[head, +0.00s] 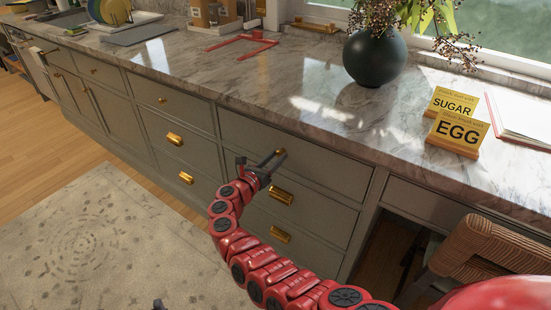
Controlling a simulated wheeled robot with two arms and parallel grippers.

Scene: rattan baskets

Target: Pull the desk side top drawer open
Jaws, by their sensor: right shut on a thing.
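The desk side top drawer (325,172) is the wide grey-green front under the marble counter, next to the desk opening. Its front looks flush with the cabinet. A small brass knob (281,152) sits near the middle of its front, partly covered by my gripper. My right gripper (269,161), on the red arm from the lower right, is at this knob and shut on it. A small dark tip at the bottom edge may be my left gripper (158,303); its jaws cannot be made out.
Lower drawers with brass cup pulls (281,195) lie below. A wooden chair (490,250) stands at the right by the desk opening. A dark vase (375,58) and the sugar and egg signs (457,131) stand on the counter. The floor and rug (95,240) in front are clear.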

